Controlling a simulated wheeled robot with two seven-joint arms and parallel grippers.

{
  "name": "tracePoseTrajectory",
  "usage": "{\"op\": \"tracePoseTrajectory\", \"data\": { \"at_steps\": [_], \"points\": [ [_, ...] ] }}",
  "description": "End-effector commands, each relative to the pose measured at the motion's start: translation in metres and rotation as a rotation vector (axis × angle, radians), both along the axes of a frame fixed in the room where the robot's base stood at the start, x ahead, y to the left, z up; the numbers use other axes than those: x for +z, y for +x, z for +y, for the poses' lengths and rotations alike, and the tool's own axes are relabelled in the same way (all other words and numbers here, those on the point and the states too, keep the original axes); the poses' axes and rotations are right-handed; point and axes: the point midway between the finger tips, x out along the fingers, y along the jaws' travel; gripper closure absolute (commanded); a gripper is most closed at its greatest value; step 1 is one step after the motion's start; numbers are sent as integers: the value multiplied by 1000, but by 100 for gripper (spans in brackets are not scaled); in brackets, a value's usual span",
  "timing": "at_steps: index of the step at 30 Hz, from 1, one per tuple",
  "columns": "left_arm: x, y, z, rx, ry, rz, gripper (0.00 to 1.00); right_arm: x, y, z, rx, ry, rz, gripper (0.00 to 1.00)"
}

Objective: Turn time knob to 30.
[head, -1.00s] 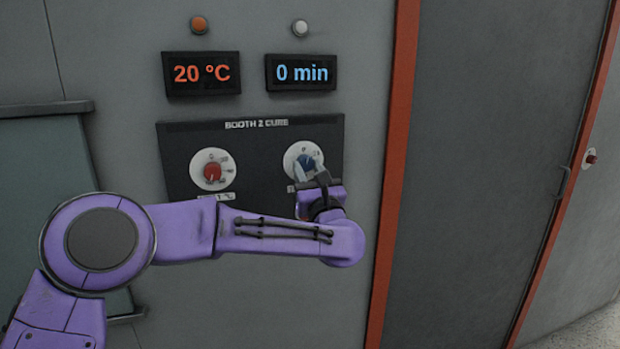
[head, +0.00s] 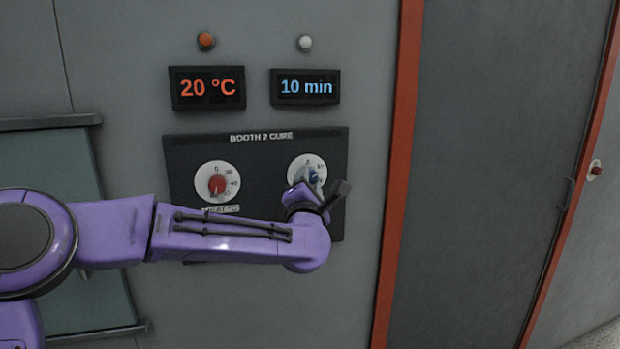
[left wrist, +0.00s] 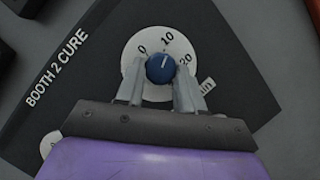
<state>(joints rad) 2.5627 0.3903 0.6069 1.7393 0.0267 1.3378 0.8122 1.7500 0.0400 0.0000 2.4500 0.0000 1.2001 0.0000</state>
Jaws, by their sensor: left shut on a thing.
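The blue time knob (left wrist: 160,69) sits on a white dial (left wrist: 137,52) marked 0, 10 and 20 in the left wrist view. Its white pointer line is at the 10. In the head view the knob (head: 314,176) is partly hidden by my gripper. My left gripper (left wrist: 159,88) is shut on the knob, one finger on each side. It also shows in the head view (head: 318,192), tilted at the dial. The blue time display (head: 306,87) reads 10 min. My right gripper is in neither view.
A red knob (head: 217,186) on its own white dial is left on the same black panel (head: 262,158). The orange display (head: 207,88) reads 20 °C. An orange post (head: 397,150) and a dark door (head: 490,130) stand to the right.

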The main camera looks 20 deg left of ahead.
Motion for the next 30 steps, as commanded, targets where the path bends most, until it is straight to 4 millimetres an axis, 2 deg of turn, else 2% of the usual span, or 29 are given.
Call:
{"op": "tracePoseTrajectory", "data": {
  "at_steps": [1,14,30],
  "points": [
    [5,0,0,-1,37,27,93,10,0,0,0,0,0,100],
    [12,-1,1,-1,376,256,93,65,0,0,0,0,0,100],
    [19,-1,0,-2,802,543,93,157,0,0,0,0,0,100]
  ]
}}
